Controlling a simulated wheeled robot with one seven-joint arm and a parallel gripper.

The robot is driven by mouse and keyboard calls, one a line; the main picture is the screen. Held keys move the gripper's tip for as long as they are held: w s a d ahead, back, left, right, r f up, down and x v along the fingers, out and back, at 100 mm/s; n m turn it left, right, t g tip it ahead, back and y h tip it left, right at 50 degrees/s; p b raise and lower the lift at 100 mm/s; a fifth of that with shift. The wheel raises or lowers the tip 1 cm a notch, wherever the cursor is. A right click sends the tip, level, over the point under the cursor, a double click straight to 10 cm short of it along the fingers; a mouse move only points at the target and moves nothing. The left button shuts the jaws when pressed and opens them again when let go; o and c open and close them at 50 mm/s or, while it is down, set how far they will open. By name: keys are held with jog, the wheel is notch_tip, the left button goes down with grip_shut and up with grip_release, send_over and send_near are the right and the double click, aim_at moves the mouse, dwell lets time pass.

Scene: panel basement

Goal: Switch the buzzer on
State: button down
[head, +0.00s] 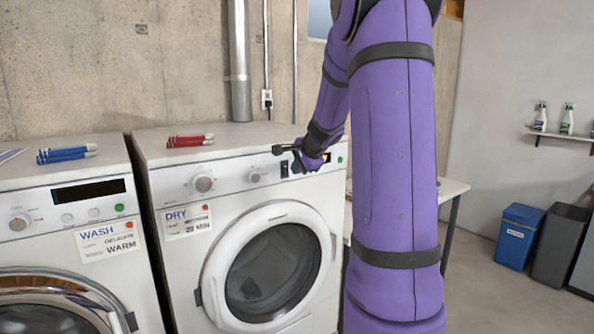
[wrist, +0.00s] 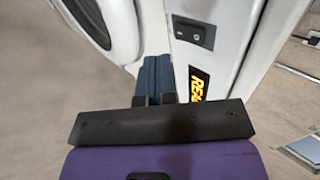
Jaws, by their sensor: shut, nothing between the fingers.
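The dryer (head: 170,240) is the white machine with a round door and a "DRY" label. A small black rocker switch (head: 284,168) is on its control panel, left of the display (head: 327,157). The wrist view shows the switch (wrist: 195,32) close up, with small white marks; no buzzer wording is readable. The orange-lit display (wrist: 199,84) is partly hidden. My gripper (head: 298,165) is in front of the panel, near the switch. In the wrist view its fingers (wrist: 157,64) are together and empty, between door and display, apart from the switch. Contact with the panel cannot be told.
Two knobs (head: 203,184) (head: 254,176) are left of the switch. The washer (head: 62,203) stands at left. Red pens (head: 190,140) lie on the dryer top. A table (head: 452,187) is right of the dryer. Blue and grey bins (head: 519,236) stand at far right.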

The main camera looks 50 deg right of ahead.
jog(key=v, duration=0.9)
jog(key=shift+r, duration=0.15)
